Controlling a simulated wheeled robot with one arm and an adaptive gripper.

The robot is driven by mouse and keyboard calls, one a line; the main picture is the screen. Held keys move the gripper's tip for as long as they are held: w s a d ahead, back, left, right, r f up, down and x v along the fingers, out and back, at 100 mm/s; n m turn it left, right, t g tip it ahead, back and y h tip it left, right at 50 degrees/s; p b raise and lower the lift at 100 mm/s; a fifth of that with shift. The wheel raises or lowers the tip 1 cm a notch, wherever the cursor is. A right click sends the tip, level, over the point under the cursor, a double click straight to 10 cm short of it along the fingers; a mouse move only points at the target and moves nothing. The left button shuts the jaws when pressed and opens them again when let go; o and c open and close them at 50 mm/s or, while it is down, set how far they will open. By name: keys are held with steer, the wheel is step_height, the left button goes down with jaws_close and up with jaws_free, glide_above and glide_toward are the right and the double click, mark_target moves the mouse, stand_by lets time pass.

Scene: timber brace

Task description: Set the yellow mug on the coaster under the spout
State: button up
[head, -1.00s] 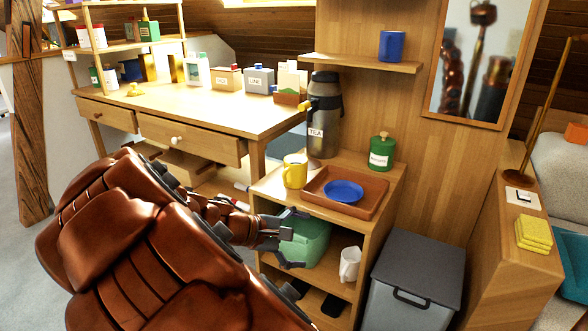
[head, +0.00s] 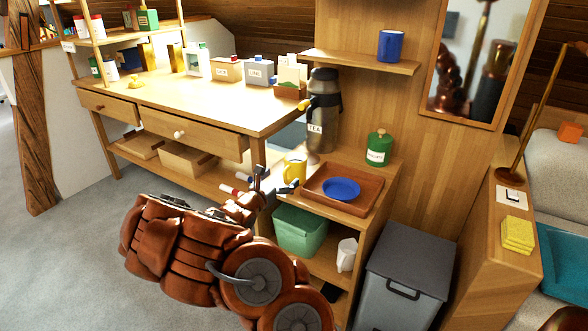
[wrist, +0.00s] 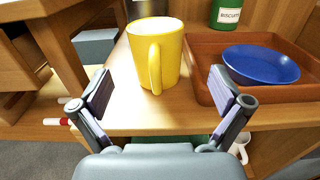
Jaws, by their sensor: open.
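The yellow mug (head: 293,171) stands upright on the low cabinet top, left of the brown tray. In the wrist view the yellow mug (wrist: 156,55) is straight ahead, its handle facing me. My gripper (head: 275,184) is open at the cabinet's front left edge. In the wrist view my gripper (wrist: 161,92) has its fingers spread to either side of the mug's line, short of it and empty. I cannot make out the coaster.
The brown tray (head: 368,205) with a blue plate (head: 341,189) is close right of the mug. A green canister (head: 379,149) stands behind it. A desk (head: 215,105) with drawers is to the left. A green bin (head: 299,232) and a white mug (head: 347,254) sit below.

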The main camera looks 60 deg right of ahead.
mark_target(292, 165)
steer(key=shift+d+f, duration=0.15)
steer(key=shift+d, duration=0.95)
steer(key=shift+w+d+b, duration=0.25)
steer(key=shift+d+b, duration=0.1)
steer(key=shift+d, duration=1.05)
steer(key=shift+w+d+b, duration=0.2)
steer(key=shift+d+b, duration=0.15)
steer(key=shift+d, duration=1.05)
steer(key=shift+r, duration=0.2)
steer(key=c, duration=1.4)
